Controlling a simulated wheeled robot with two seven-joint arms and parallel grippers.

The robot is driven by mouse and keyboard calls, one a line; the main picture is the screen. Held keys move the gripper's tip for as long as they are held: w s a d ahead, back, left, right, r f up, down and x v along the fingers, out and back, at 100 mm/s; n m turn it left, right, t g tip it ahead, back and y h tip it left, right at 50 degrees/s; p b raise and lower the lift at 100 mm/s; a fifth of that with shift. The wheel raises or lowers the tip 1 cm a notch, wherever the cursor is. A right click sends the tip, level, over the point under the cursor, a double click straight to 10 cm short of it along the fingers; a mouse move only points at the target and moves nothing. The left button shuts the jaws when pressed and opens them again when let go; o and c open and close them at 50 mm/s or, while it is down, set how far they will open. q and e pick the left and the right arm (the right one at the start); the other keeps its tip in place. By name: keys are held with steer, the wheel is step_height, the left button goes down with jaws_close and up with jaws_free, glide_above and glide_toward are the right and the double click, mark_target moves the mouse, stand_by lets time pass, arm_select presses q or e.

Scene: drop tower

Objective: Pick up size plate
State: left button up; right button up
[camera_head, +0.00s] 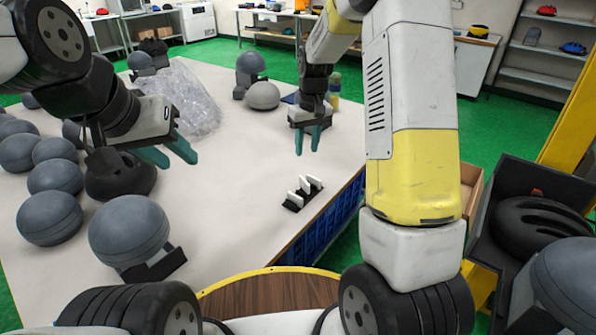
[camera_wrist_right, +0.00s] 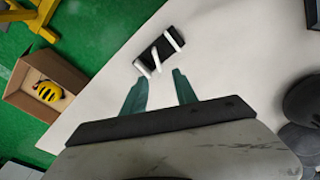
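A small black holder (camera_head: 292,205) with upright white plates (camera_head: 304,185) stands near the right edge of the pale table. I take these white plates to be the size plates. In the right wrist view the black holder (camera_wrist_right: 164,46) shows three white plates (camera_wrist_right: 155,57), just beyond my fingertips. My right gripper (camera_head: 307,143) has teal fingers, is open and empty, and hangs above the table behind the holder. It also shows open in the right wrist view (camera_wrist_right: 158,84). My left gripper (camera_head: 172,158) is open and empty, above the table's left part.
Several grey domed headforms (camera_head: 128,232) crowd the table's left side. A clear plastic bag (camera_head: 185,100) lies behind my left gripper. A cardboard box (camera_wrist_right: 50,72) with a yellow helmet stands on the green floor beside the table. The table around the holder is clear.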

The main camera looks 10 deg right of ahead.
glide_above(304, 180)
steer(key=shift+n+g, duration=0.3)
step_height(304, 180, down, 7)
steer(key=shift+w+a+r, duration=0.1)
steer(key=shift+w+r, duration=0.05)
steer(key=shift+w+f+h, duration=0.15)
steer(key=shift+f+h, duration=0.15)
steer(key=shift+f, duration=0.4)
steer(key=f, duration=0.7)
steer(key=shift+s+d+f, duration=0.15)
steer(key=shift+s+d, duration=0.05)
steer(key=shift+s, duration=0.2)
jaws_close()
